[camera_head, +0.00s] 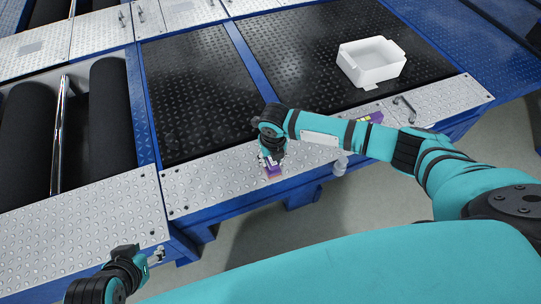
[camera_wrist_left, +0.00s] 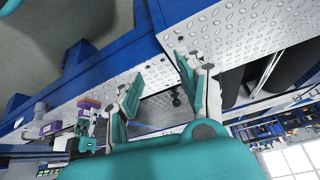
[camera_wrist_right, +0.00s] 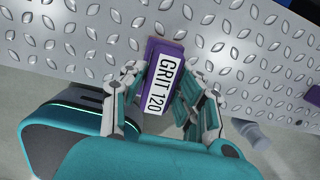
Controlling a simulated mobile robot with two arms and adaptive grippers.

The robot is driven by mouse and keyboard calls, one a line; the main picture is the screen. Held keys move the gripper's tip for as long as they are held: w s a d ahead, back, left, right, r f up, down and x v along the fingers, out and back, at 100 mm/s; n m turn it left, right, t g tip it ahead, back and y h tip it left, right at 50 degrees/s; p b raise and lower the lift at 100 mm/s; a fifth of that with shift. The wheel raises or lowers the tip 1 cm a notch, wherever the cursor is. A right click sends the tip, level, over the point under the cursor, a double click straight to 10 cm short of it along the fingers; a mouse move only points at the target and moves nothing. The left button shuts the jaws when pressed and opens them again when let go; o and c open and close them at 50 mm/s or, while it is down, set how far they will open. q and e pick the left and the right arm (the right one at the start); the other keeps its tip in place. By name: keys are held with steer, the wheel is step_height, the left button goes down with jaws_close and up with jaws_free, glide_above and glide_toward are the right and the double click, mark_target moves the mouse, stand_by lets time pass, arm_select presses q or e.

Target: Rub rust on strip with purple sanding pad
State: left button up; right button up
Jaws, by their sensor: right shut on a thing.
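A purple sanding pad (camera_wrist_right: 158,95) with a white label reading "GRIT 120" is between the fingers of my right gripper (camera_wrist_right: 156,100), which is shut on it. In the head view, my right gripper (camera_head: 270,160) holds the pad (camera_head: 272,171) low over the front metal strip (camera_head: 222,182), near its front edge. I cannot tell if the pad touches the strip. No rust shows clearly; any under the pad is hidden. My left gripper (camera_head: 155,257) is at the lower left, away from the pad. Its fingers are apart and empty in the left wrist view (camera_wrist_left: 158,85).
A white bin (camera_head: 372,66) stands on the black plate at the right. A purple and yellow item (camera_head: 370,118) lies on the strip behind my right arm. A pale bottle-like thing (camera_head: 341,165) shows at the strip's front edge. Black rollers (camera_head: 108,115) are at the left.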

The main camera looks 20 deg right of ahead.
steer(key=shift+s, duration=0.1)
steer(key=shift+w, duration=0.8)
steer(key=shift+w+b, duration=0.4)
steer(key=shift+w, duration=0.45)
steer(key=shift+s+p, duration=0.4)
steer(key=shift+s+f+p, duration=0.1)
steer(key=shift+s+p, duration=0.25)
steer(key=shift+s, duration=0.15)
steer(key=shift+s+p, duration=0.8)
steer(key=shift+p, duration=0.2)
steer(key=shift+w+b, duration=0.4)
steer(key=shift+w, duration=0.15)
steer(key=shift+w+b, duration=0.4)
steer(key=shift+w, duration=0.7)
steer(key=shift+s+r+p, duration=0.2)
steer(key=shift+s+p, duration=0.2)
steer(key=shift+p, duration=0.1)
steer(key=shift+s+f+p, duration=0.1)
steer(key=shift+s+p, duration=0.25)
steer(key=shift+s, duration=0.05)
arm_select(q)
steer(key=s, duration=0.1)
steer(key=s+a+g, duration=0.1)
steer(key=s, duration=0.1)
steer(key=s+r+g, duration=0.1)
steer(key=shift+s+a+y, duration=0.15)
steer(key=shift+y, duration=0.15)
arm_select(e)
steer(key=shift+s, duration=0.1)
